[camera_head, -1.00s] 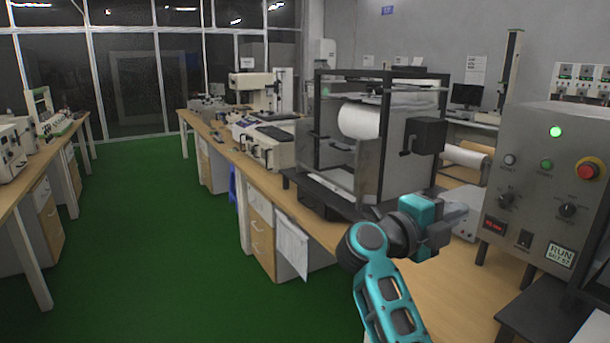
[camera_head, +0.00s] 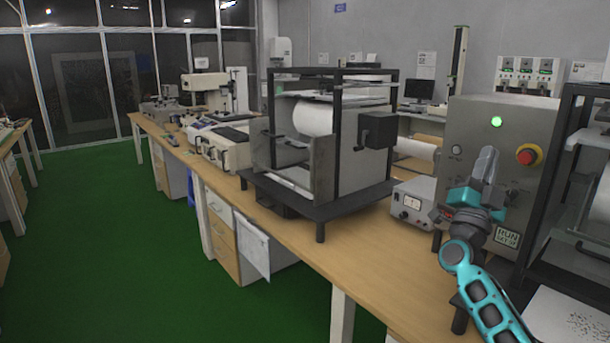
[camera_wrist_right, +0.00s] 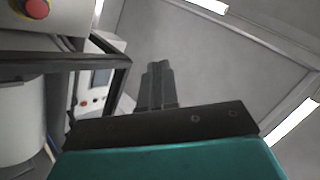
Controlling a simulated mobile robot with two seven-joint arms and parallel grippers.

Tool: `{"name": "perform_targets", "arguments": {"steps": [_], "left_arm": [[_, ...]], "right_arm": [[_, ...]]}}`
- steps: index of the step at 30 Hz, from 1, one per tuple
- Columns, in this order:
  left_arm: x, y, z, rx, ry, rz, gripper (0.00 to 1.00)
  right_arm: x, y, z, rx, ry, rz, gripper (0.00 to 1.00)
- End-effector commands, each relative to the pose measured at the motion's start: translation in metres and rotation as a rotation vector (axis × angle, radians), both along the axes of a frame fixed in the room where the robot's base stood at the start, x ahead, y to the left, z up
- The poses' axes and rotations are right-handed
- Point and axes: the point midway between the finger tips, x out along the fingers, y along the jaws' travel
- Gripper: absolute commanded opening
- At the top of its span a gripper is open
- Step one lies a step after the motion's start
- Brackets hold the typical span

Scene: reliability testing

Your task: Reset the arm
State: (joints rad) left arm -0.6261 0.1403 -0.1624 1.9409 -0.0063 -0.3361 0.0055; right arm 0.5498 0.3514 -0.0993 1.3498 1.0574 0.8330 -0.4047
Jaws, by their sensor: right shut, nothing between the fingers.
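My right arm, teal and grey, comes in from the lower right in the head view. Its gripper (camera_head: 487,165) points upward in front of the grey control box (camera_head: 470,125), hiding part of its face. In the right wrist view the gripper (camera_wrist_right: 158,68) shows its two grey fingers together, with nothing between them and the ceiling behind. My left gripper is not in view.
The box carries a green light (camera_head: 496,122) and a red emergency knob (camera_head: 528,155). A black frame (camera_head: 567,150) stands close on the right. A roll machine (camera_head: 345,165) stands on the bench (camera_head: 375,285) to the left. The bench front is clear.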

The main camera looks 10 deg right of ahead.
Motion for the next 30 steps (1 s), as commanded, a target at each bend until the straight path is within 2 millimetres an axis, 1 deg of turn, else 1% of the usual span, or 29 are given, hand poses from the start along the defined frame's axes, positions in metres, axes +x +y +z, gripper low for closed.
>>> {"name": "perform_targets", "arguments": {"steps": [1,3,5,6,8,10,12,14,17,20,21,26,27,29,30], "left_arm": [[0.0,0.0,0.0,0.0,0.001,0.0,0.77],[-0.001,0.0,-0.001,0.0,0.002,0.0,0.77],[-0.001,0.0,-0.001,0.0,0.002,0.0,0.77],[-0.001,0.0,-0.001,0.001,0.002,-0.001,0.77],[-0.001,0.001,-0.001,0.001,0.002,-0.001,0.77],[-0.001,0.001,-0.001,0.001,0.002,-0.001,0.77],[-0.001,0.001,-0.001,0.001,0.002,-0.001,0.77],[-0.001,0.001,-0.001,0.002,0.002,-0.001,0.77],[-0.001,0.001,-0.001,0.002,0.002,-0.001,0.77],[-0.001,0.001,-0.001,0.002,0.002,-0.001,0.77],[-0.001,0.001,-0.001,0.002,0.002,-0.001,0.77],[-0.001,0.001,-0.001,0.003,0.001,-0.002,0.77],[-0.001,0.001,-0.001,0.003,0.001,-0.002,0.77],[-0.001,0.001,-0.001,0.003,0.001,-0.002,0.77],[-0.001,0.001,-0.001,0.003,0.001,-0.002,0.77]], "right_arm": [[0.014,0.018,0.0,-0.088,0.064,0.057,0.0],[0.033,0.044,-0.005,-0.21,0.176,0.129,0.0],[0.05,0.063,-0.016,-0.306,0.287,0.177,0.0],[0.059,0.073,-0.026,-0.362,0.366,0.2,0.0],[0.072,0.084,-0.043,-0.432,0.485,0.222,0.0],[0.083,0.091,-0.064,-0.495,0.617,0.229,0.0],[0.09,0.092,-0.083,-0.537,0.735,0.223,0.0],[0.095,0.09,-0.099,-0.564,0.831,0.208,0.0],[0.099,0.081,-0.123,-0.592,0.981,0.169,0.0],[0.099,0.069,-0.144,-0.602,1.12,0.116,0.0],[0.092,0.076,-0.164,-0.604,1.147,0.133,0.0],[0.058,0.104,-0.225,-0.613,1.201,0.209,0.0],[0.048,0.111,-0.241,-0.613,1.219,0.229,0.0],[0.03,0.123,-0.265,-0.613,1.245,0.261,0.0],[0.016,0.131,-0.282,-0.611,1.264,0.285,0.0]]}}
